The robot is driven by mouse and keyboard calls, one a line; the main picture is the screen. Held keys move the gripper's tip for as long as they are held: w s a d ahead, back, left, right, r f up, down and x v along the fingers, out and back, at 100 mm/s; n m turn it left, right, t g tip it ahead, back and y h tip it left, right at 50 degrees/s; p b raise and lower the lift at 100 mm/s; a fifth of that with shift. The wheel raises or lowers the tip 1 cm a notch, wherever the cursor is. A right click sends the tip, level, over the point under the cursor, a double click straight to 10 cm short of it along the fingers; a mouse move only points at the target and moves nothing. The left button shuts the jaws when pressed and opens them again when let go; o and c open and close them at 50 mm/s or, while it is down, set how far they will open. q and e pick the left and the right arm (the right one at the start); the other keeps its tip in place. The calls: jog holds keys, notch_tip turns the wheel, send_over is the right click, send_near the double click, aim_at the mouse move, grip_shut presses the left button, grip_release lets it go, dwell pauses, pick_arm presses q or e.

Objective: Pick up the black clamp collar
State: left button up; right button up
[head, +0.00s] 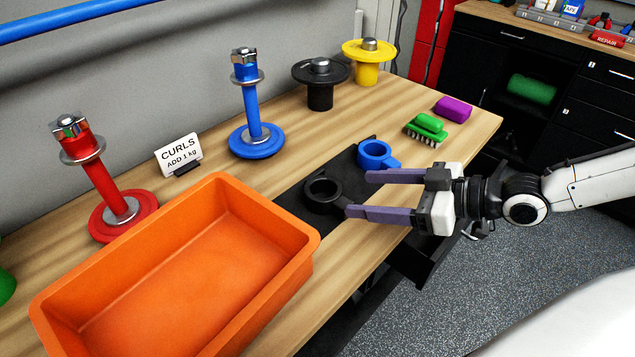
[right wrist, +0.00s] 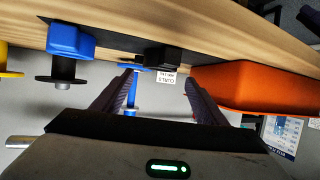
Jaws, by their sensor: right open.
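The black clamp collar (head: 322,194) is a ring with a short lug, lying on a black mat (head: 290,198) on the bench, its lug toward my right gripper (head: 358,194). This gripper is open with nothing between its purple fingers; its lower fingertip shows close to the lug, and I cannot tell if they touch. In the right wrist view the black collar (right wrist: 163,57) shows just beyond and between the spread fingertips (right wrist: 158,88). A blue clamp collar (head: 375,155) lies on the mat behind, near the other finger. My left gripper is out of view.
An orange bin (head: 270,212) stands left of the collar. Red (head: 105,185) and blue (head: 252,110) weight posts, a "CURLS" sign (head: 179,154), black (head: 320,82) and yellow (head: 368,60) spools stand behind. A green brush (head: 427,128) and purple block (head: 454,109) lie right.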

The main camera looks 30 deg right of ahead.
aim_at(347, 198)
jog(key=shift+b+x, duration=0.55)
jog(key=shift+x, duration=0.7)
jog(key=shift+w+a+f, duration=0.1)
jog(key=shift+a, duration=0.15)
jog(key=shift+w+a+f, duration=0.2)
jog(key=shift+w, duration=0.15)
jog(key=shift+w+a, duration=0.1)
jog(key=shift+w+a+f, duration=0.1)
jog(key=shift+w+a, duration=0.15)
jog(key=shift+w, duration=0.2)
jog(key=x, duration=0.2)
jog(key=shift+w+a+p, duration=0.1)
jog(key=shift+w+p, duration=0.2)
jog(key=shift+w, duration=0.05)
jog(key=shift+w+a+f, duration=0.25)
jog(key=shift+w+a, duration=0.1)
jog(key=shift+w, duration=0.1)
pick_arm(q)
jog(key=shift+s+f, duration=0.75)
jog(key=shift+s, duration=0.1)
pick_arm(e)
jog(key=shift+w+a+f, duration=0.1)
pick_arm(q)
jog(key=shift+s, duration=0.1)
